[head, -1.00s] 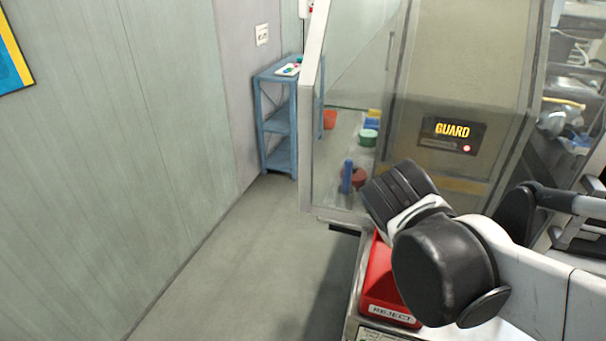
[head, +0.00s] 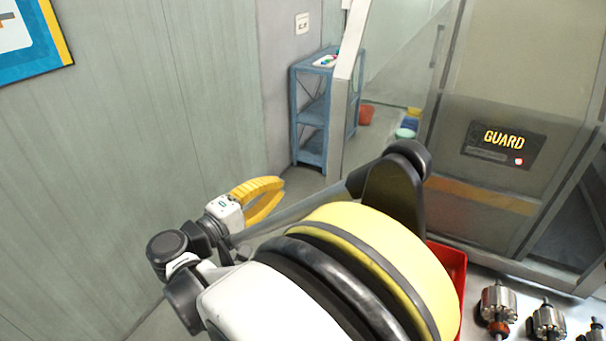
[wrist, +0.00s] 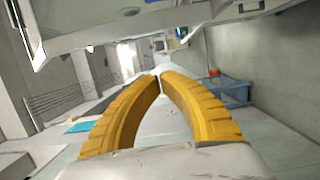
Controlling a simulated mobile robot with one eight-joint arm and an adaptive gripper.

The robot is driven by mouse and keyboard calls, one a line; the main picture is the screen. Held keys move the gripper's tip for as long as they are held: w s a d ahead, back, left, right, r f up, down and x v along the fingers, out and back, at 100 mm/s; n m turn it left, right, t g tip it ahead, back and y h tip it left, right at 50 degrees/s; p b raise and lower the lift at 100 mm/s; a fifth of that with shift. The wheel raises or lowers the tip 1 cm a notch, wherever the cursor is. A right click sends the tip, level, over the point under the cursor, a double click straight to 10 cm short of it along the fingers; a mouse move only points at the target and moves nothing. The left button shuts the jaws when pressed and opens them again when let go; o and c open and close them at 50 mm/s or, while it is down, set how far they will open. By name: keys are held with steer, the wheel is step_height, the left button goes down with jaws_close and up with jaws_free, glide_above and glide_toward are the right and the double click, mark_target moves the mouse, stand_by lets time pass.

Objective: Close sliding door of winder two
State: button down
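The winder's enclosure stands at the right in the head view, with a tinted panel marked GUARD (head: 480,185) and a small red light on its label. A slim vertical handle (head: 438,47) shows at the panel's upper left, beside a clear pane. Several coloured tubs show through the pane. I cannot tell which winder this is or how far its sliding door stands open. My gripper (head: 280,186), with yellow fingers, is well left of the enclosure, apart from it and the handle. Its fingertips meet in the wrist view (wrist: 160,77), with nothing held. My arm hides the enclosure's lower left.
A blue shelf rack (head: 311,115) stands by the back wall. A red bin (head: 449,262) is partly hidden behind my arm. Several armatures, one nearest the bin (head: 498,303), stand on the bench at lower right.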

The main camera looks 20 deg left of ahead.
steer(key=w+d+b, duration=0.3)
steer(key=w+d, duration=0.3)
steer(key=w, duration=0.1)
steer(key=shift+w+d, duration=0.2)
steer(key=shift+d, duration=0.1)
